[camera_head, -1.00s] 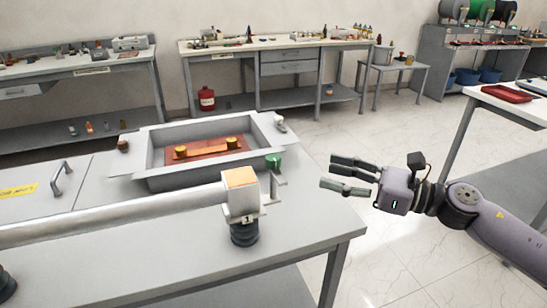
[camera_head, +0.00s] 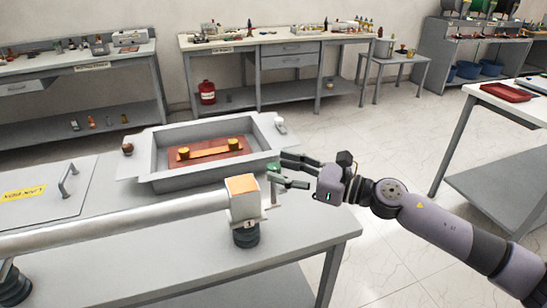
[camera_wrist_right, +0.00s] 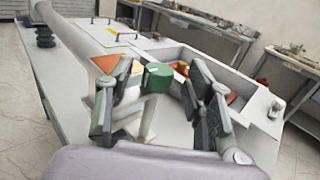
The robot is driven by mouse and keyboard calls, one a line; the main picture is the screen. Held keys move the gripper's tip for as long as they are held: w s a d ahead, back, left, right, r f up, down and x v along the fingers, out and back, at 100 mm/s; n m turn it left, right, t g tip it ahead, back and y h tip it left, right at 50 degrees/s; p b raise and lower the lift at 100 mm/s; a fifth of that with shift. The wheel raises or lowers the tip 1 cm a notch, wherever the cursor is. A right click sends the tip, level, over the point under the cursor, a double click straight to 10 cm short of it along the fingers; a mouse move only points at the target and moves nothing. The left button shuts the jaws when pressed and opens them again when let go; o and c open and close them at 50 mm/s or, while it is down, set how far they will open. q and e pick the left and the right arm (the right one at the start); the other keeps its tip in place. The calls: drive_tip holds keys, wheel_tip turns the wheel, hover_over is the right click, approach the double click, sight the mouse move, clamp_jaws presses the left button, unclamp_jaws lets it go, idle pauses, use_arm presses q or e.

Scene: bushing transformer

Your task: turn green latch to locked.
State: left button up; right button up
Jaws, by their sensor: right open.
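The green latch (camera_wrist_right: 157,77) shows as a green knob between the open fingers of my right gripper (camera_wrist_right: 160,100) in the right wrist view, a little beyond the fingertips or level with them; I cannot tell if they touch. In the head view the latch (camera_head: 273,167) is partly hidden by the right gripper (camera_head: 281,172), whose fingers point left at it. It stands beside the grey tray-like box (camera_head: 165,180) on the bench, behind the white block with the orange top (camera_head: 243,196). My left gripper is not in view.
A long grey tube (camera_head: 120,222) runs left from the white block along the bench (camera_head: 300,236). The open box holds a red-brown plate with a copper bar (camera_head: 208,154). A lid with a handle (camera_head: 50,188) lies at left. Floor to the right is clear.

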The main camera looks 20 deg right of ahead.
drive_tip(key=shift+w+a+r, duration=0.2)
drive_tip(key=shift+w+a, duration=0.3)
drive_tip(key=shift+w, duration=0.05)
drive_tip(key=shift+w+a+f+p, duration=0.2)
drive_tip(key=shift+w+a+p, duration=0.25)
drive_tip(key=shift+a, duration=0.1)
drive_tip(key=shift+c, duration=0.3)
